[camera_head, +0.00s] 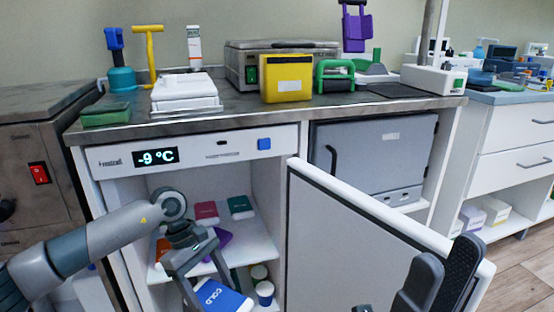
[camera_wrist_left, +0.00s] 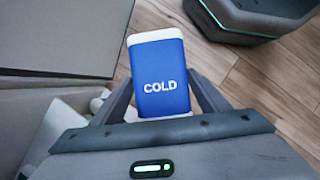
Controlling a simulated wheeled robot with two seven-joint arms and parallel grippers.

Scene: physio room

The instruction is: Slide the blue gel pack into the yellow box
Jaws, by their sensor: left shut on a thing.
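The blue gel pack (camera_head: 222,300), marked COLD, is held in my left gripper (camera_head: 203,283), in front of the open cold cabinet's lower part. In the left wrist view the gel pack (camera_wrist_left: 160,65) stands up between the two fingers of the left gripper (camera_wrist_left: 162,100), which is shut on it. The yellow box (camera_head: 287,82) with a pale label stands on the counter top; its inside is hidden. My right gripper (camera_head: 446,275) is in front of the open cabinet door at lower right, its dark fingers apart and nothing seen between them.
The open white door (camera_head: 340,245) stands out to the right of the cabinet. Its shelf (camera_head: 255,250) holds red, green and purple packs. On the counter (camera_head: 235,105), a white device (camera_head: 185,92) is left of the box and a green-handled item (camera_head: 335,77) right.

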